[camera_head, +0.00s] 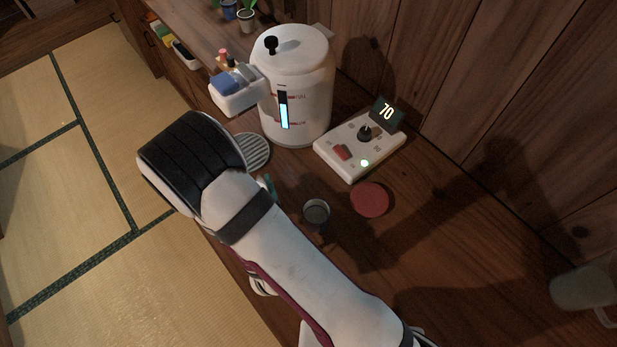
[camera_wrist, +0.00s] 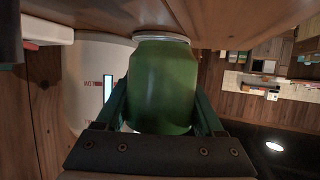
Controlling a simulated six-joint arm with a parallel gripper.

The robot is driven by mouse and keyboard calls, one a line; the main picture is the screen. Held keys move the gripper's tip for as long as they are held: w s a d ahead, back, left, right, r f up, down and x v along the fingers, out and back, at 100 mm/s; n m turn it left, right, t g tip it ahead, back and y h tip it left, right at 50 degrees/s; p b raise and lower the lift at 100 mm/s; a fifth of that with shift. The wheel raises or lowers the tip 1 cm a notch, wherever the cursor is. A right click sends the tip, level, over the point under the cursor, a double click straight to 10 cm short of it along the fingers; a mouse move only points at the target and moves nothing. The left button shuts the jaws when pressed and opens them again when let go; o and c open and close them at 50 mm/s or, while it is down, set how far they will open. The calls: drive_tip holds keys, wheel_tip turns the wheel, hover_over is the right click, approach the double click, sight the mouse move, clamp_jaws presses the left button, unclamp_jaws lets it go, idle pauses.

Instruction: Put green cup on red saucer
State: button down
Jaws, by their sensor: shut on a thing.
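The green cup (camera_wrist: 162,85) fills the middle of the wrist view, between the two dark green fingers of my gripper (camera_wrist: 162,100). My gripper is shut on its sides. In the head view my forearm hides most of the gripper; only a bit of teal shows beside the arm. The red saucer (camera_head: 370,199) lies flat on the wooden counter, right of my arm, with nothing on it. A grey-looking cup (camera_head: 316,212) stands between my arm and the saucer; I cannot tell whether it is the held one.
A white dispenser (camera_head: 300,90) with a lit gauge stands at the back, also at left in the wrist view. A control box (camera_head: 360,142) reading 70 sits behind the saucer. A round grille (camera_head: 254,151) lies near the dispenser. A pale mug (camera_head: 585,288) is far right.

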drive_tip(key=w+d+r+m+h, duration=0.2)
drive_tip(key=w+d+r, duration=0.2)
drive_tip(key=d+r, duration=0.3)
drive_tip(key=w+d+r+m+t+h, duration=0.1)
drive_tip(key=w+d+r, duration=0.3)
drive_tip(key=d+r, duration=0.35)
drive_tip(key=w+d+r+m+h, duration=0.2)
drive_tip(key=w+d+r, duration=0.3)
drive_tip(key=d+r, duration=0.25)
drive_tip(key=m+g+h, duration=0.4)
drive_tip(key=m+h, duration=0.4)
drive_tip(key=h, duration=0.2)
hover_over(378, 192)
wheel_tip(378, 192, down, 17)
wheel_tip(378, 192, down, 8)
drive_tip(key=shift+r, duration=0.2)
drive_tip(key=shift+f, duration=0.1)
